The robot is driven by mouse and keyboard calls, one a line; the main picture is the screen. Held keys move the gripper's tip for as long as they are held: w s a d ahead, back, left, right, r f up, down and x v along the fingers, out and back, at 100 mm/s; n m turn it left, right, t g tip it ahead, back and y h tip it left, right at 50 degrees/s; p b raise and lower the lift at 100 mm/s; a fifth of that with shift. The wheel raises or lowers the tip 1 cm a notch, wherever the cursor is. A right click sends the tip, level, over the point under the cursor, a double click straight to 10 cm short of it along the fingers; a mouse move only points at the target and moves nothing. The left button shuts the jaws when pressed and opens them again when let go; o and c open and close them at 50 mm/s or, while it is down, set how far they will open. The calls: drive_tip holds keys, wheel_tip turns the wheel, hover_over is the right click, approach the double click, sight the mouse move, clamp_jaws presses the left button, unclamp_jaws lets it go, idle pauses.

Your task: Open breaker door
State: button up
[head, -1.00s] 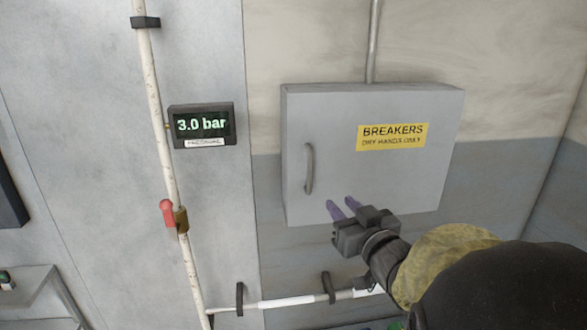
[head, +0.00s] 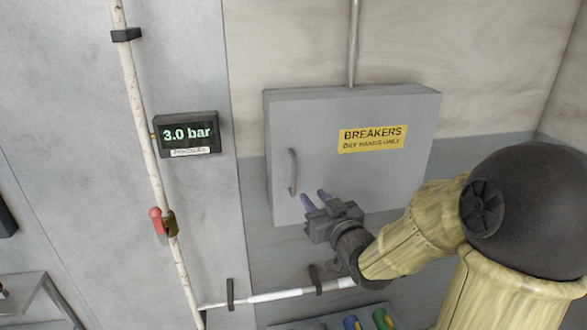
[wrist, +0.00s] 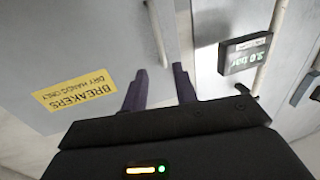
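The grey breaker box door (head: 340,180) is shut on the wall and bears a yellow "BREAKERS" label (head: 373,138). Its vertical grey handle (head: 293,172) is near the door's left edge. My gripper (head: 313,196) has two purple fingers and is in front of the lower door, just right of and below the handle. The fingers are spread with nothing between them. In the wrist view the door (wrist: 95,40) appears upside down, and the handle (wrist: 156,35) shows beyond the gap between the fingertips (wrist: 159,68). I see no contact with the handle.
A pressure display (head: 187,134) reading 3.0 bar and a vertical pipe (head: 140,110) with a red-handled valve (head: 160,222) are left of the box. A horizontal pipe (head: 275,294) runs below. Coloured items (head: 352,322) sit at the bottom. A shelf (head: 35,300) is lower left.

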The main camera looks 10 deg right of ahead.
sight(294, 176)
drive_tip(key=w+p, duration=0.1)
drive_tip(key=w, duration=0.3)
drive_tip(key=w+a+p, duration=0.1)
drive_tip(key=w, duration=0.3)
drive_tip(key=w+a+p, duration=0.1)
drive_tip(key=w, duration=0.3)
drive_tip(key=shift+w+a+p, duration=0.15)
drive_tip(key=shift+a+p, duration=0.1)
drive_tip(key=shift+p, duration=0.1)
clamp_jaws()
